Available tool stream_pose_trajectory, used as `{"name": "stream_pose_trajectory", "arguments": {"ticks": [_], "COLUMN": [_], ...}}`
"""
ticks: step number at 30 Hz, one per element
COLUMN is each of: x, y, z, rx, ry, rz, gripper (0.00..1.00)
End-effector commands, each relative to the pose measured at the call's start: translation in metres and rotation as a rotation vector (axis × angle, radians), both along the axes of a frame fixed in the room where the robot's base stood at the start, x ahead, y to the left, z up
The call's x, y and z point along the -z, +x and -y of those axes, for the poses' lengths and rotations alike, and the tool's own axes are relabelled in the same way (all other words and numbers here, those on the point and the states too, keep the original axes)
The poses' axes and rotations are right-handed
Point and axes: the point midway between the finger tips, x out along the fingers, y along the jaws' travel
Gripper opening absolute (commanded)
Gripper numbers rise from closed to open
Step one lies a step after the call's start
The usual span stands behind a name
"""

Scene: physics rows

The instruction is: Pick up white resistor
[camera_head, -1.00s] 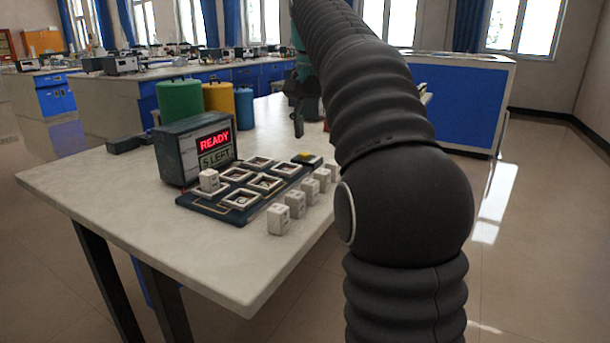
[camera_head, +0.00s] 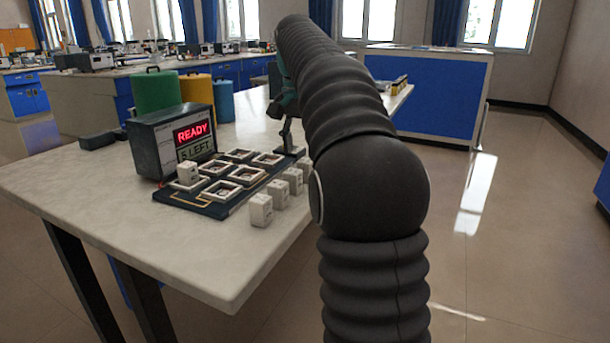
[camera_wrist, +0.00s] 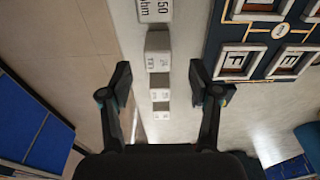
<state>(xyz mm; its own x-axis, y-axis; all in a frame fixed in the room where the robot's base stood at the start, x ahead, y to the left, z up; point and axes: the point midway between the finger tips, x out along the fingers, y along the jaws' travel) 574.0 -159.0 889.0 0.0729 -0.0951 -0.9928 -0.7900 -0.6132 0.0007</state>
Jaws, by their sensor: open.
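Several white resistor blocks stand in a row along the table edge, beside the dark board; the nearest white resistor (camera_head: 261,210) is clearest in the head view. The row also shows in the wrist view, with one resistor block (camera_wrist: 158,42) above the middle and one marked "50 ohm" (camera_wrist: 154,10) cut by the top edge. Another white block (camera_head: 187,173) sits on the board's left side. My gripper (camera_wrist: 160,70) is open and empty, its fingers on either side of the row in the picture. In the head view my arm partly hides it near the board's far end.
The dark board (camera_head: 205,208) holds several white-framed, lettered sockets. Behind it a display box (camera_head: 160,148) reads "READY" and "5 LEFT". Green, yellow and blue containers stand farther back. The pale table (camera_head: 190,260) is bare in front; its right edge is close to the row.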

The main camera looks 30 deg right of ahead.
Motion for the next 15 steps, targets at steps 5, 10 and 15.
{"name": "stream_pose_trajectory", "arguments": {"ticks": [5,10,15], "x": [0.016,0.040,0.052], "y": [0.000,0.001,0.003], "z": [0.001,0.006,0.007], "rx": [-0.002,-0.002,-0.002], "ry": [0.001,0.001,0.000], "rz": [-0.001,-0.001,0.001], "gripper": [0.62,0.62,0.62]}}
